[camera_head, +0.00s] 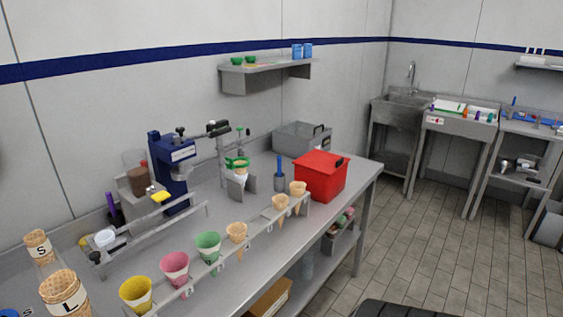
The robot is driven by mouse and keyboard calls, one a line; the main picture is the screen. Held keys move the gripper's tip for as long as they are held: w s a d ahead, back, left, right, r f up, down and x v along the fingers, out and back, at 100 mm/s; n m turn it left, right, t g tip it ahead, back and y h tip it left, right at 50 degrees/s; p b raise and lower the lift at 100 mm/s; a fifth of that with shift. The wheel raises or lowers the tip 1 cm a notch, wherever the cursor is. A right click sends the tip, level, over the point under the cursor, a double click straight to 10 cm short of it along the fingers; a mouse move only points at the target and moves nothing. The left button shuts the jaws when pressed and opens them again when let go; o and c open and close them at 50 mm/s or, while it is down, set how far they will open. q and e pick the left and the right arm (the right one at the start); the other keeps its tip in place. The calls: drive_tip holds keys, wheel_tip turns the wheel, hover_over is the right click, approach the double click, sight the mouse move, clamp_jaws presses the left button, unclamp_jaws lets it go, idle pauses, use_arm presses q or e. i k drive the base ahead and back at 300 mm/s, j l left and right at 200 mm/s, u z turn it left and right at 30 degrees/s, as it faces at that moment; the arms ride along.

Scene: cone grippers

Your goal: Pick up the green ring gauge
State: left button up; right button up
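A green ring (237,163), which looks like the green ring gauge, is at the middle of the metal table. It sits around or on the top of a pale cone-shaped piece (240,177) at an angled metal stand (236,190). Whether it rests loosely or is fixed there, I cannot tell. A small green-topped part (239,130) stands upright just behind it. Neither of my grippers is in view.
A rack (250,243) with several coloured and wafer cones runs along the table's front. A blue press (172,165) stands left of the ring. A red bin (321,175) and a grey bin (300,138) are to its right. Stacked wafer cones (65,293) fill the near left corner.

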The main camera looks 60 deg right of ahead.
sight(230, 163)
drive_tip(key=z, duration=1.55)
drive_tip(key=l, duration=0.25)
drive_tip(key=i+u, duration=0.05)
